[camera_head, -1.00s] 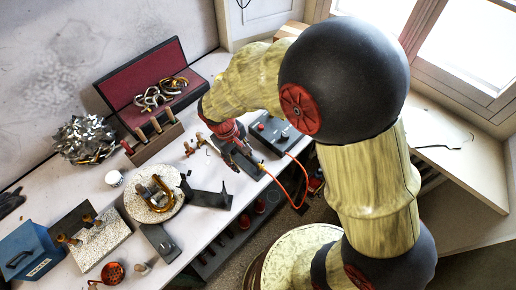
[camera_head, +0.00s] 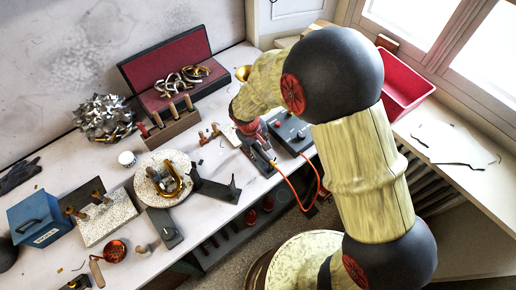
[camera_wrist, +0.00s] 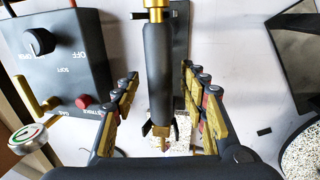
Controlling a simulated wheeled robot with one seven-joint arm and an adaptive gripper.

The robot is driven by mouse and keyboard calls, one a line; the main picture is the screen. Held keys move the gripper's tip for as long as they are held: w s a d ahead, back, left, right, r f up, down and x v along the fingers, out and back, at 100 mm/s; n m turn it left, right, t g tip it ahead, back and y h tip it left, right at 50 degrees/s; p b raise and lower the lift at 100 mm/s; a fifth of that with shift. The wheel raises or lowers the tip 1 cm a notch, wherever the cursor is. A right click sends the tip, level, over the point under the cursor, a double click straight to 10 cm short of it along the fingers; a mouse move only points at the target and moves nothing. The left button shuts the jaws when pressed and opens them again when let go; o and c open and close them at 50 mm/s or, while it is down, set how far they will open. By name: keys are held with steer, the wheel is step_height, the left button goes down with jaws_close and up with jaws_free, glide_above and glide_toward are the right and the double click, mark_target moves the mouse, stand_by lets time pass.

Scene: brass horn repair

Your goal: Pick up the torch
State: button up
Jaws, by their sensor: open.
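The torch (camera_wrist: 158,70) has a dark cylindrical handle with brass fittings at both ends. In the wrist view it lies between the two spread fingers of my gripper (camera_wrist: 159,82), with a gap on each side. My gripper is open and holds nothing. In the head view my gripper (camera_head: 258,152) is low over the right end of the workbench and hides most of the torch. An orange hose (camera_head: 291,187) runs from beside it over the bench's front edge. A dark stand (camera_wrist: 181,30) shows behind the torch.
A black control box (camera_head: 290,130) with a knob and red button stands close right of my gripper. Left are a dark angled holder (camera_head: 215,188), a round speckled slab (camera_head: 150,188) with a brass piece, and a wooden tool block (camera_head: 170,128). A red bin (camera_head: 405,85) sits on the sill.

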steer(key=c, duration=0.3)
steer(key=c, duration=0.8)
jaws_close()
